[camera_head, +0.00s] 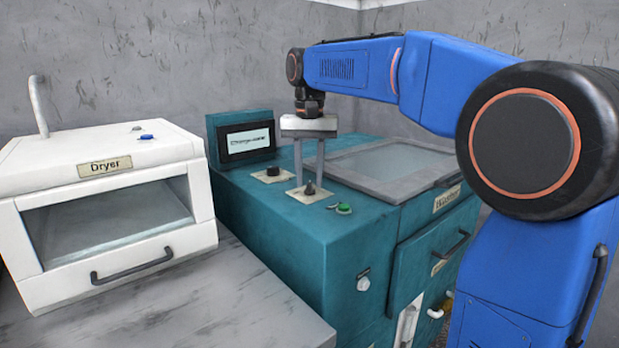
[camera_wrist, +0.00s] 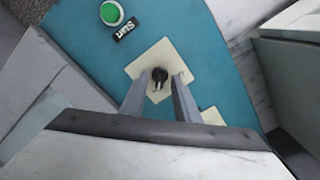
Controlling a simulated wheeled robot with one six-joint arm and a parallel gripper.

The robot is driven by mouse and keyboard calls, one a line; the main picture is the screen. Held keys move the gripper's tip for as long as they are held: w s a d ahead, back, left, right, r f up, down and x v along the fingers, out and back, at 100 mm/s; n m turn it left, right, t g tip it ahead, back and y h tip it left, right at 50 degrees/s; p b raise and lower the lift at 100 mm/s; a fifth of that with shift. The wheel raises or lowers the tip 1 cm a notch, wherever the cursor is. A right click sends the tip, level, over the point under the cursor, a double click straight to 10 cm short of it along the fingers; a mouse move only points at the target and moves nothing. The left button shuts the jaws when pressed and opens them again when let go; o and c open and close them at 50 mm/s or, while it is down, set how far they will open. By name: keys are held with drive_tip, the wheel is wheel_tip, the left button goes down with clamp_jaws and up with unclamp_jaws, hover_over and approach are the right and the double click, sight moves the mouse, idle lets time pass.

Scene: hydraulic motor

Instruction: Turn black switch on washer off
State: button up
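The teal washer (camera_head: 290,245) stands in the middle of the head view, with two black switches on pale plates on its top. One black switch (camera_head: 310,189) lies between the fingertips of my gripper (camera_head: 309,183). The wrist view shows this switch (camera_wrist: 159,74) on its plate, with a finger of my gripper (camera_wrist: 160,79) on either side. The fingers point down and are apart; contact with the switch cannot be told. The other black switch (camera_head: 272,171) is farther back and left; in the wrist view only a corner of a second plate shows.
A green button (camera_head: 344,208) sits near the switch, with a label beside it (camera_wrist: 125,29). A display screen (camera_head: 249,140) stands at the washer's back left. The glass lid (camera_head: 392,163) is to the right. A white dryer (camera_head: 110,200) stands on the grey counter (camera_head: 215,300).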

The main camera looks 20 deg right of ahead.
drive_tip(key=shift+f, duration=0.3)
drive_tip(key=shift+c, duration=0.6)
clamp_jaws()
